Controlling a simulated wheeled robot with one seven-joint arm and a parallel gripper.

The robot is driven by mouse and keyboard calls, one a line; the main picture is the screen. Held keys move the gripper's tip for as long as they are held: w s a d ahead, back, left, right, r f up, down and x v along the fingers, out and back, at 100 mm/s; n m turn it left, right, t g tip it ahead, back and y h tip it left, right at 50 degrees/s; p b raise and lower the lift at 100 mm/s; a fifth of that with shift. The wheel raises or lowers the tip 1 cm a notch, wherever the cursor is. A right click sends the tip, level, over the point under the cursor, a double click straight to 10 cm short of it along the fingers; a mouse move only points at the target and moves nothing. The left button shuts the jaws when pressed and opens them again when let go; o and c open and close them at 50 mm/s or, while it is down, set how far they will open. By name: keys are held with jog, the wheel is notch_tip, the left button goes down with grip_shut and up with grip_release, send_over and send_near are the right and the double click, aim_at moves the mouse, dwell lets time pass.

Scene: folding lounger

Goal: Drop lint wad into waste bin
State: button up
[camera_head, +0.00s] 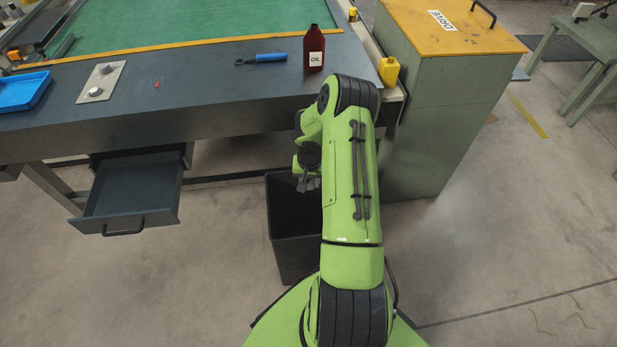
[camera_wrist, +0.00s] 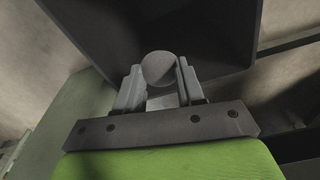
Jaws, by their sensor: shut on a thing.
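The waste bin (camera_head: 297,245) is a dark, open-topped box on the floor in front of the bench, partly hidden by my green arm. My gripper (camera_head: 307,184) points down over the bin's mouth in the head view. In the wrist view my gripper (camera_wrist: 160,85) is shut on a grey, rounded lint wad (camera_wrist: 158,68) held between the fingertips. The dark inside of the bin (camera_wrist: 215,40) fills the space beyond the wad. In the head view the wad cannot be made out.
The dark bench (camera_head: 200,110) stands behind the bin, with an open, empty-looking drawer (camera_head: 130,190) at left. An oil bottle (camera_head: 314,50), a blue-handled tool (camera_head: 262,59) and a blue tray (camera_head: 22,92) rest on the bench. A green cabinet (camera_head: 440,120) stands right of the bin.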

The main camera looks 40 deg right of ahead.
jog(key=shift+f, duration=0.7)
jog(key=shift+r, duration=0.1)
jog(key=o, duration=1.1)
notch_tip(320, 180, up, 16)
jog(key=s+a+p, duration=0.1)
jog(key=p, duration=0.4)
jog(key=shift+s+a+f, duration=0.15)
jog(key=shift+a+f, duration=0.05)
